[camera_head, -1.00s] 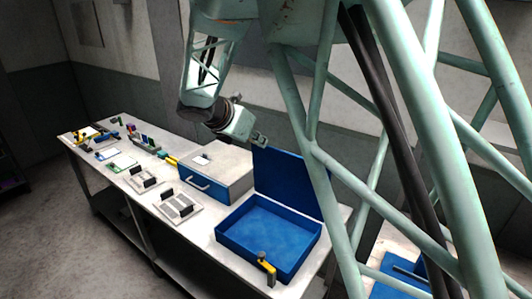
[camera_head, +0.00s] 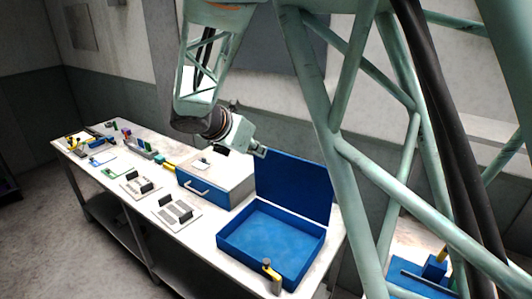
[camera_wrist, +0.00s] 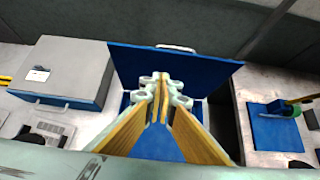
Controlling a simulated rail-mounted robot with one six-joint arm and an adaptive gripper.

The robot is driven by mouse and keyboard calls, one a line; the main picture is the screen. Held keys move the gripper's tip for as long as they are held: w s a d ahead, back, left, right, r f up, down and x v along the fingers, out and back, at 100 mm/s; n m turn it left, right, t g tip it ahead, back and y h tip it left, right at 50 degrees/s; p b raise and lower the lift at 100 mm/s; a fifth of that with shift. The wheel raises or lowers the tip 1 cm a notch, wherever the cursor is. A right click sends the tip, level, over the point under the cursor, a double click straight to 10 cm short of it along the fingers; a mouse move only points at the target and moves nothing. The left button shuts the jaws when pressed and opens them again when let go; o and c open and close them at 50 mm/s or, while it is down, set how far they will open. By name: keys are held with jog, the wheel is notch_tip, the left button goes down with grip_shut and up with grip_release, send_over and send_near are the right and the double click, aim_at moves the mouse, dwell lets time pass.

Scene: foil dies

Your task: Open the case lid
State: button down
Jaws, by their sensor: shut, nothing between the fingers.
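The blue case (camera_head: 270,262) stands open on the bench, with its empty tray facing up. Its blue lid (camera_head: 293,186) stands upright along the tray's back edge. In the wrist view the lid (camera_wrist: 210,75) spreads behind my fingers, with a pale handle (camera_wrist: 176,48) at its far edge. My gripper (camera_head: 261,151) is shut and empty, close to the lid's upper left corner in the head view. In the wrist view my gripper (camera_wrist: 160,82) covers part of the lid and tray; I cannot tell whether it touches the lid.
A grey box with a blue drawer front (camera_head: 202,190) stands left of the case. A yellow-topped post (camera_head: 268,268) stands at the case's front edge. Grey plates with black blocks (camera_head: 176,213) and several small parts lie farther left. A blue mat (camera_wrist: 275,128) lies right in the wrist view.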

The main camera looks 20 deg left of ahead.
aim_at(282, 156)
jog(key=shift+w+d+r+p+x, duration=0.1)
jog(key=shift+w+r+p+x, duration=0.2)
jog(key=shift+x, duration=1.75)
jog(key=shift+w+d+r+p+x, duration=0.1)
jog(key=shift+w+r+x, duration=0.25)
jog(key=shift+x, duration=1.75)
jog(key=shift+w+d+r+p+x, duration=0.15)
jog(key=shift+w+r+x, duration=0.2)
jog(key=shift+x, duration=1.7)
jog(key=shift+r, duration=0.15)
